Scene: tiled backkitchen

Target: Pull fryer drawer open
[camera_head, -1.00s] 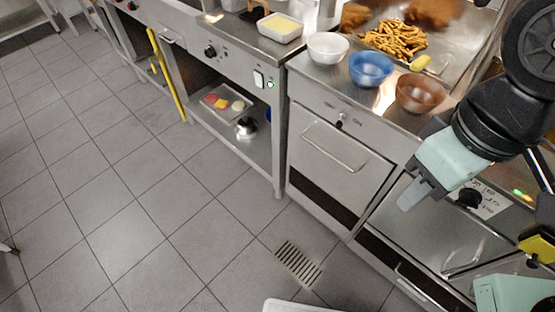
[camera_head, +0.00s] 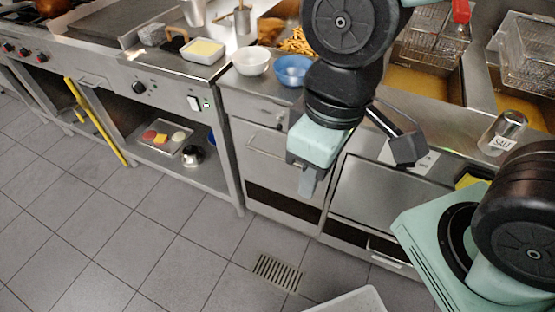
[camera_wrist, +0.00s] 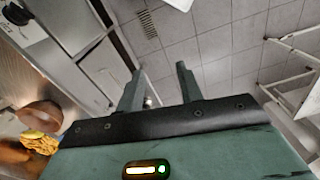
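My gripper (camera_head: 308,182) hangs in front of the steel fronts below the fryer counter. In the wrist view its two fingers (camera_wrist: 160,82) are apart with nothing between them. A steel front with a bar handle (camera_head: 268,153) is left of the gripper. Another broad front panel (camera_head: 385,200) is to its right, below the fryer, with a lower front (camera_head: 362,243) and handle beneath. These fronts look closed. I cannot tell which is the fryer drawer. My arm hides part of the counter and the fronts' upper edges. In the wrist view, steel fronts (camera_wrist: 65,80) lie left of the fingers.
A white bowl (camera_head: 251,62) and a blue bowl (camera_head: 292,72) stand on the counter above. Fryer baskets (camera_head: 530,60) and a salt shaker (camera_head: 503,133) are at the right. An open shelf (camera_head: 210,178) is at the left. The tiled floor with a drain (camera_head: 277,272) is mostly clear.

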